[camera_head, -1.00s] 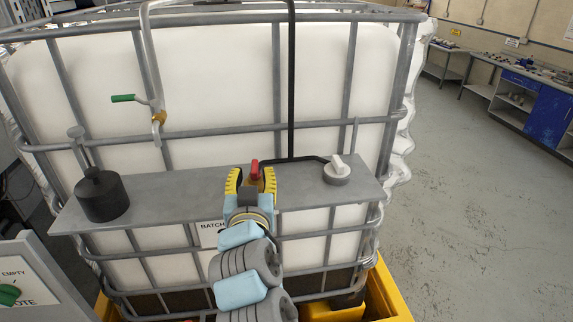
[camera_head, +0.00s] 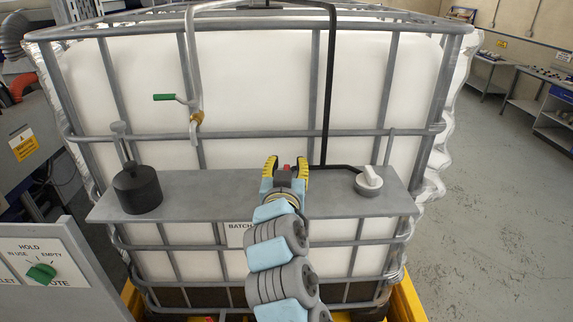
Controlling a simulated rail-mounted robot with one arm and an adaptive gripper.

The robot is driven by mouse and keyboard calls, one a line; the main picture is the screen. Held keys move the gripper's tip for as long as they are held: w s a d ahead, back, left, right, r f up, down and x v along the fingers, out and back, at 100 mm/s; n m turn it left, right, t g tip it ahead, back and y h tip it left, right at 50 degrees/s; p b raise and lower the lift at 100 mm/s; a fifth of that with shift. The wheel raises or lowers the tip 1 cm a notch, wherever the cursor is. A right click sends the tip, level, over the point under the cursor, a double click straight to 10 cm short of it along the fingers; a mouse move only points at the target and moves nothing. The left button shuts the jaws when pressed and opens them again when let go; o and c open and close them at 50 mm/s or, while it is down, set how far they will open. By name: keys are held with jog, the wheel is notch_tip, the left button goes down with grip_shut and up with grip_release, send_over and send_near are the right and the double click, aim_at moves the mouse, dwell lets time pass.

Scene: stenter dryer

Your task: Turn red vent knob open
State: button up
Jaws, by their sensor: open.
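The red vent knob (camera_head: 287,168) shows as a small red patch between the fingers of my gripper (camera_head: 286,170). Most of the knob is hidden by my gripper. My gripper has yellow-edged fingers, one on each side of the knob, and they are spread open. Whether the fingers touch the knob cannot be told. The knob is over the middle of a grey shelf (camera_head: 230,188) on the front of a caged white tank (camera_head: 250,85).
A green-handled valve (camera_head: 167,97) is at upper left. A panel with a green knob (camera_head: 41,273) is at lower left.

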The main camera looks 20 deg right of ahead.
grip_shut()
jog(key=shift+n+y+p, duration=0.3)
jog(key=shift+y+p, duration=0.05)
jog(key=shift+y, duration=0.05)
jog(key=shift+w+a+n+t+y+p, duration=0.1)
jog(key=shift+n+t+y+p, duration=0.3)
jog(key=shift+t+y, duration=0.15)
jog(key=shift+a+y, duration=0.1)
jog(key=shift+y, duration=0.15)
grip_release()
jog(key=shift+f+g+h+b, duration=0.15)
jog(key=shift+g+h+b, duration=0.1)
jog(key=shift+h+b, duration=0.25)
